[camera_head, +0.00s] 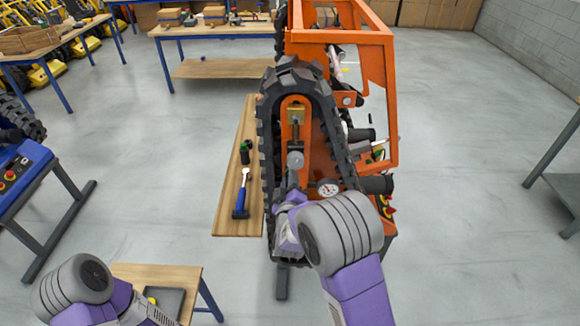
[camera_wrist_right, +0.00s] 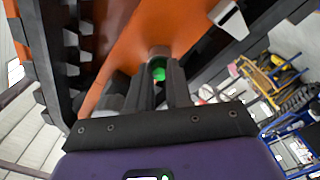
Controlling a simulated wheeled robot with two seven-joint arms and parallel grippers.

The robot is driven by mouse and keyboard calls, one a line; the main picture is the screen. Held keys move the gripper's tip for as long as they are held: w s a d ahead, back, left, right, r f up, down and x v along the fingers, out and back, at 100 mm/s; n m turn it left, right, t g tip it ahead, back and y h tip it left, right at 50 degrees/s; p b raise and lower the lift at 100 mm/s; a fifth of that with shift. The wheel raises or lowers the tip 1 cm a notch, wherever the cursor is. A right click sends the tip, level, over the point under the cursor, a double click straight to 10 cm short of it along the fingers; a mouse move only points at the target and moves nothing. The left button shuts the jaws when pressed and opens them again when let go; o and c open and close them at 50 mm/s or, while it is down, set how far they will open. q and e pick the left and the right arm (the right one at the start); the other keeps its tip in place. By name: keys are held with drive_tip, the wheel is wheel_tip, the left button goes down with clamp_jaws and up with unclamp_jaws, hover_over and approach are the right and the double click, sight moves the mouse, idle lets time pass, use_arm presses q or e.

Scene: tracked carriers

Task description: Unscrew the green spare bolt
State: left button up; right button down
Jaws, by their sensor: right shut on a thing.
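In the right wrist view, the green bolt (camera_wrist_right: 159,72) shows as a small green end between the two dark fingers of my right gripper (camera_wrist_right: 160,84). It sits in front of a grey round part on the orange carrier plate. My right gripper (camera_head: 291,190) is shut on it, low inside the track loop of the orange tracked carrier (camera_head: 318,150). In the head view the bolt is hidden by my gripper and wrist. My left arm shows at the bottom left, but its gripper is out of view.
A wooden board (camera_head: 229,190) left of the track holds a blue-handled tool (camera_head: 242,195) and small black-and-green pieces (camera_head: 245,152). A pressure gauge (camera_head: 328,188) is close right of my right gripper. A small wooden table (camera_head: 160,275) stands at the front left.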

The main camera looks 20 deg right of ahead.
drive_tip(key=n+p, duration=0.6)
drive_tip(key=n, duration=0.3)
drive_tip(key=shift+n, duration=0.4)
